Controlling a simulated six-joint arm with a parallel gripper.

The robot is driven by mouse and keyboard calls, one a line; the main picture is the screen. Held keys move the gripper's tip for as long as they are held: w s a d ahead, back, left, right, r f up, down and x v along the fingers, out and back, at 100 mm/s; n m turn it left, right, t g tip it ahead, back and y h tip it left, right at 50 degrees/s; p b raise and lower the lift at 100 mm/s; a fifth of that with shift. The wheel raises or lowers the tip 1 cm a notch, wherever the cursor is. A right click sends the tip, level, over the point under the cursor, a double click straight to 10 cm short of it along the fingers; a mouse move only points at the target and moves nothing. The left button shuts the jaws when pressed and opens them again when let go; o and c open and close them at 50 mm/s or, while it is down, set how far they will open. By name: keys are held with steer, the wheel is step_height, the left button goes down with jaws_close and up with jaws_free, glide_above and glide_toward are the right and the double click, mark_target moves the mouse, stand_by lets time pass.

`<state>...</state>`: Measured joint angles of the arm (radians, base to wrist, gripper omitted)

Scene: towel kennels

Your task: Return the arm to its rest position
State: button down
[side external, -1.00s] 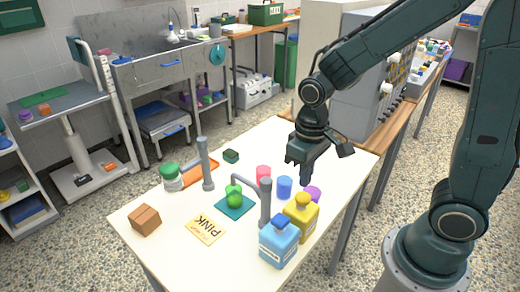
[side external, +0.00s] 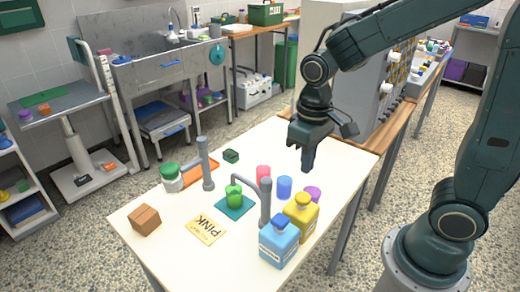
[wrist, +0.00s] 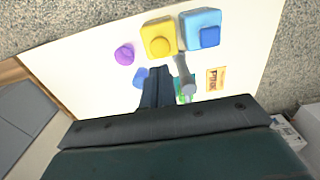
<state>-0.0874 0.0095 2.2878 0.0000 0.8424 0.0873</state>
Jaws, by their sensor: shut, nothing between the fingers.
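My gripper (side external: 308,163) is shut and empty. It is above the back right part of the white table (side external: 170,240), apart from everything on it. In the wrist view my gripper (wrist: 157,72) shows as two dark fingers pressed together, pointing down at the table.
A yellow bottle (side external: 301,213) and a blue bottle (side external: 278,243) stand at the near right. A bent grey post (side external: 265,203) hangs over a green item (side external: 234,196) on a teal square (side external: 236,211). Another grey post (side external: 205,165), a green-lidded jar (side external: 171,177), a brown box (side external: 145,220) and a PINK card (side external: 206,230) share the table.

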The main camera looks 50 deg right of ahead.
steer(key=s+d+r+t, duration=0.2)
steer(key=s+r+t, duration=0.3)
steer(key=s+r, duration=0.5)
steer(key=shift+s+d+r+t, duration=0.2)
steer(key=shift+s+d+t, duration=0.05)
steer(key=shift+s+t, duration=0.1)
stand_by(1.6)
